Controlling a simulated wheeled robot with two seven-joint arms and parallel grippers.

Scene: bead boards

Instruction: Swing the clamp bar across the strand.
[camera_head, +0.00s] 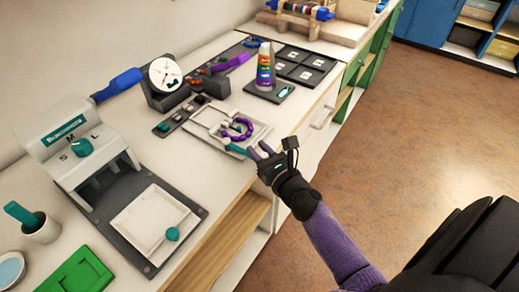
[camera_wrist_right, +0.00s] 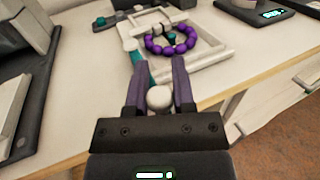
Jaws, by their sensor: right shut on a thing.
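The strand (camera_head: 236,131) of purple beads lies in a ring on a white square board (camera_head: 259,133); the strand also shows in the wrist view (camera_wrist_right: 171,46). The clamp bar (camera_head: 237,151) is teal and sticks out from the board's near left side toward me. In the wrist view the bar (camera_wrist_right: 139,68) runs from a pale pivot beside the ring down to a pale round knob (camera_wrist_right: 159,98). It lies beside the strand, not over it. My right gripper (camera_head: 259,150) is shut on the knob, between its purple fingers (camera_wrist_right: 158,92). My left gripper is not in view.
A grey and white press (camera_head: 90,150) with a dark base stands to the left. A round dial (camera_head: 165,73) and a narrow dark bead tray (camera_head: 180,117) stand behind the board. The counter's front edge is close to the board.

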